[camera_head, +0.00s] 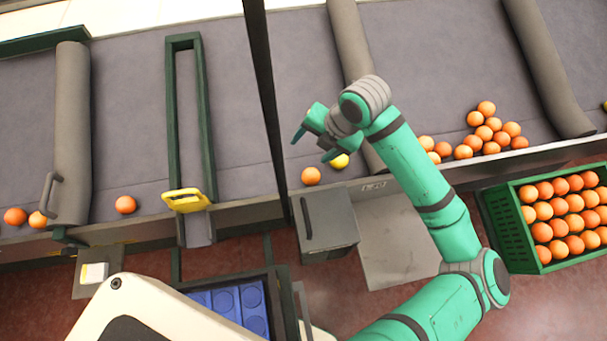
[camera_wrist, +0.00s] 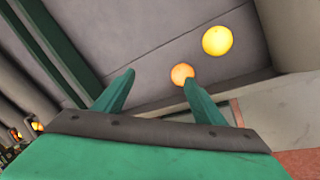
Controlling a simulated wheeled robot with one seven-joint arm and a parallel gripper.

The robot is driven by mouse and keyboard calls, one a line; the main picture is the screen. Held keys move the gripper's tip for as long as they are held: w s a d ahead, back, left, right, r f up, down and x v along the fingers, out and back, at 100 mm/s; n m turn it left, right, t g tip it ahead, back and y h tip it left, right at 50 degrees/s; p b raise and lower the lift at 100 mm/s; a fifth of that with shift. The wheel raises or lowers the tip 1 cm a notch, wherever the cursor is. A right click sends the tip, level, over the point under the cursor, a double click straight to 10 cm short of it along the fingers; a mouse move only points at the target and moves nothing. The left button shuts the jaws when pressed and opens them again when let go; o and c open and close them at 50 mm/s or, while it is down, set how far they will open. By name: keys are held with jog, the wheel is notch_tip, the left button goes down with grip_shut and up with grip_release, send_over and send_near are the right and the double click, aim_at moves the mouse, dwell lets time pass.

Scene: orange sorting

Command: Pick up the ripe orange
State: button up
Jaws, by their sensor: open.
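In the wrist view, the orange fruit (camera_wrist: 181,72) shows by the tip of the right finger, and the yellow fruit (camera_wrist: 217,40) is farther up and to the right. My gripper (camera_wrist: 159,78) is not touching either fruit as far as I can tell.
Several oranges (camera_head: 487,132) are heaped on the belt at right. A green crate (camera_head: 500,230) of oranges stands at lower right. Loose oranges (camera_head: 125,205) lie at left. A dark post (camera_head: 265,90) stands left of my gripper, and a grey box (camera_head: 328,222) sits at the belt's front edge.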

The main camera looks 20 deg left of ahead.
jog(key=s+d+f+n+h, duration=0.1)
jog(key=d+h, duration=0.1)
jog(key=d, duration=0.1)
jog(key=g, duration=0.1)
send_over(314, 173)
jog(key=d, duration=0.1)
jog(key=x, duration=0.2)
jog(key=d+x, duration=0.1)
jog(key=x, duration=0.2)
jog(key=shift+s+d+f, duration=0.1)
jog(key=shift+s+f, duration=0.05)
jog(key=shift+f, duration=0.1)
jog(key=shift+w+x, duration=0.15)
jog(key=shift+x, duration=1.25)
jog(key=shift+w+x, duration=0.2)
jog(key=shift+x, duration=1.2)
jog(key=c, duration=1.2)
